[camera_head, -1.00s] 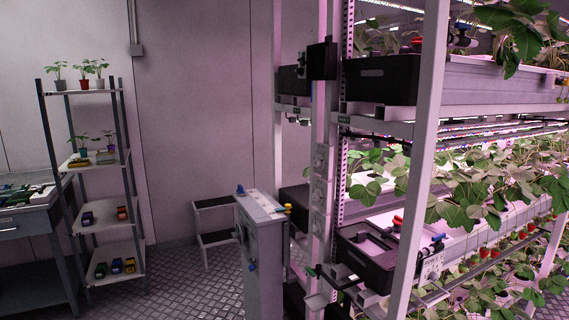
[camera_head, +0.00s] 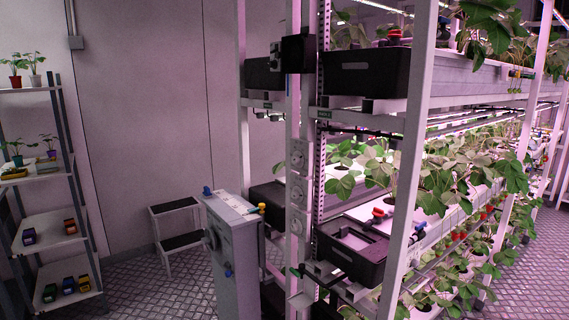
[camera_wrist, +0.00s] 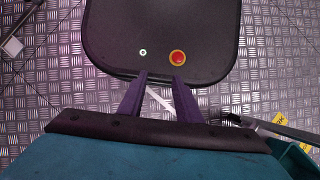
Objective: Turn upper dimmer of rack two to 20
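A strip with round white dials stands on the post of the near berry rack (camera_head: 412,150) in the head view. The upper dial (camera_head: 298,153) sits highest, with two more dials (camera_head: 296,190) below it. Their pointer settings are too small to read. A small green label (camera_head: 323,114) is on the rack beside the strip; I cannot read its number surely. My gripper (camera_wrist: 160,77) shows only in the wrist view, with two purple fingers apart and nothing between them. It is far from the dials, above my own base.
A grey cabinet (camera_head: 232,245) with a blue handle stands close left of the dials. A step stool (camera_head: 178,238) is behind it. A shelf (camera_head: 55,245) with potted plants and small coloured items is at the left. Patterned metal floor (camera_head: 150,295) is clear between shelf and cabinet.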

